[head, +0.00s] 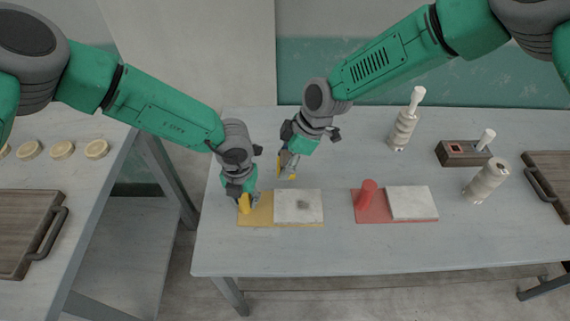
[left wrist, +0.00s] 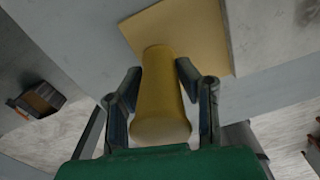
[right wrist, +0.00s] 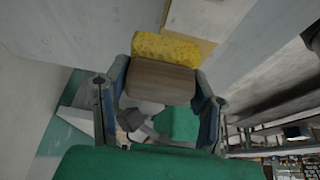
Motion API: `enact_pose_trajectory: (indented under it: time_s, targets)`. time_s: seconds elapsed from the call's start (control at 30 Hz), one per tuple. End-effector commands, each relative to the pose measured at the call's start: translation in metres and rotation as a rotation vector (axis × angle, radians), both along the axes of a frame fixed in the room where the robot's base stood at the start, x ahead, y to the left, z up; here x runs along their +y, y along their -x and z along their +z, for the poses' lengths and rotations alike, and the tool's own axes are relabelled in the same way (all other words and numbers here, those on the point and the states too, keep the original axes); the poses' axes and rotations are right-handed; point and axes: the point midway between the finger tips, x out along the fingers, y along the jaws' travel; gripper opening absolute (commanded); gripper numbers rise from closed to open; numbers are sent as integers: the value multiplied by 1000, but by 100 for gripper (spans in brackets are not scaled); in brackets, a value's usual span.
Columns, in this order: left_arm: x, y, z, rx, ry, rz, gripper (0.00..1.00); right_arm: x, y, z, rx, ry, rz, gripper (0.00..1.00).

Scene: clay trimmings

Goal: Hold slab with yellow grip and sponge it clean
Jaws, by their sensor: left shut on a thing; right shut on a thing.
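A yellow board (head: 257,219) lies on the table with a pale slab (head: 311,192) on its right part. The slab has a dark smudge (head: 303,205) near its middle. A yellow grip (head: 244,203) stands upright at the board's left end. My left gripper (head: 245,196) is shut on it, and the left wrist view shows the yellow grip (left wrist: 160,95) between the fingers. My right gripper (head: 288,165) is shut on a yellow sponge (right wrist: 166,47) with a brown block back (right wrist: 160,80). It holds the sponge above the table, behind the slab and apart from it.
A red board (head: 368,216) with a red grip (head: 369,193) and a clean-looking pale slab (head: 412,202) lies to the right. Two ribbed pale posts (head: 403,130) (head: 486,181) and a dark box (head: 462,153) stand further right. A side table at left holds pale discs (head: 62,149) and a wooden tray (head: 25,230).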

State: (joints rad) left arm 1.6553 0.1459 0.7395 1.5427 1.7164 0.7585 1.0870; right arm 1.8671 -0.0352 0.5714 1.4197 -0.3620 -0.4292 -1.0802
Motion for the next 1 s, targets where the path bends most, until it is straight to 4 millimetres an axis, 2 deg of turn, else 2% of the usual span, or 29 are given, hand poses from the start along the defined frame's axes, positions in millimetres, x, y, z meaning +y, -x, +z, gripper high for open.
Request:
enact_pose_trajectory:
  time_s: [0.57,0.67,0.9,1.0]
  targets:
    - [0,0,0,-1,0,1,0,-1,1,1,1,0,0,24]
    - [0,0,0,-1,0,1,0,-7,10,0,1,3,3,24]
    - [0,0,0,-1,0,1,0,-36,53,-1,1,4,3,24]
    - [0,0,0,-1,0,1,0,-43,64,-1,2,2,1,24]
